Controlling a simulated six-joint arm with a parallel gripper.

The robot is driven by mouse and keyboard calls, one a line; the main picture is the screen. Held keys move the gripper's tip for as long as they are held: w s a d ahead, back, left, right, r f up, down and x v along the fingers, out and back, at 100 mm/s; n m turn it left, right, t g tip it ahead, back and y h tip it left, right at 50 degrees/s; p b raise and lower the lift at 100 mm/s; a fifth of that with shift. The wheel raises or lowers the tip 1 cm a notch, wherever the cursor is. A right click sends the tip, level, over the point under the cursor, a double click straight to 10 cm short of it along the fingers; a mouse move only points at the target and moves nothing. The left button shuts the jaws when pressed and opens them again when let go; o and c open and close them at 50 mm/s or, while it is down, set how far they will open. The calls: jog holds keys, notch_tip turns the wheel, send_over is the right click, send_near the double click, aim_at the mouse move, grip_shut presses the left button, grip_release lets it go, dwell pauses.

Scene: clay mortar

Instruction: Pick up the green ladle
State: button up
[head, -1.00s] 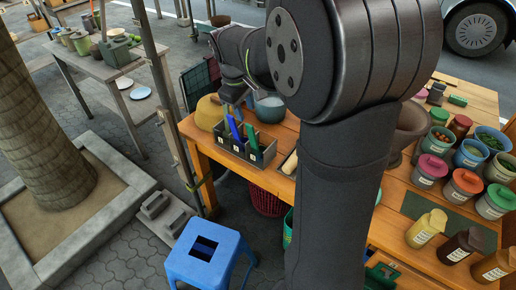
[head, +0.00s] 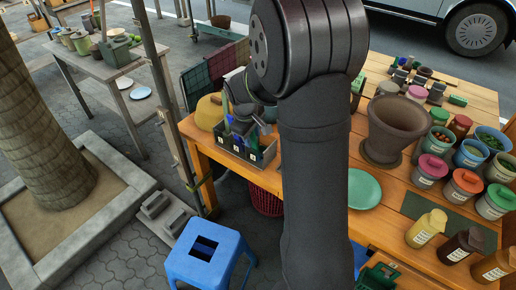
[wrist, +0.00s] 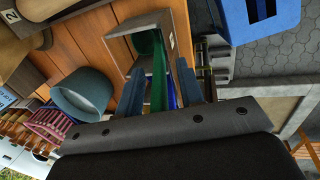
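The green ladle (wrist: 158,78) stands in a grey box-like holder (head: 230,149). In the wrist view its green upright part lies between my two fingers, and a blue utensil (wrist: 171,94) shows close beside it. The holder's grey rim (wrist: 184,46) is just beyond the fingertips. My gripper (wrist: 160,75) is open, with one finger on each side of the green ladle and gaps visible. In the head view my gripper (head: 243,118) is low over the holder, and my arm hides part of it.
A blue-grey bowl (wrist: 82,93) is beside the holder. A brown pot (head: 398,125) and a green plate (head: 363,188) stand to the right on the wooden table. Lidded jars (head: 431,168) fill the table's right side. A blue stool (head: 208,250) stands on the paving.

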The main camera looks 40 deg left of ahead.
grip_shut()
jog(key=v, duration=0.3)
jog(key=w+v, duration=0.1)
jog(key=v, duration=0.2)
jog(key=w+v, duration=0.1)
jog(key=v, duration=0.2)
jog(key=shift+r, duration=0.65)
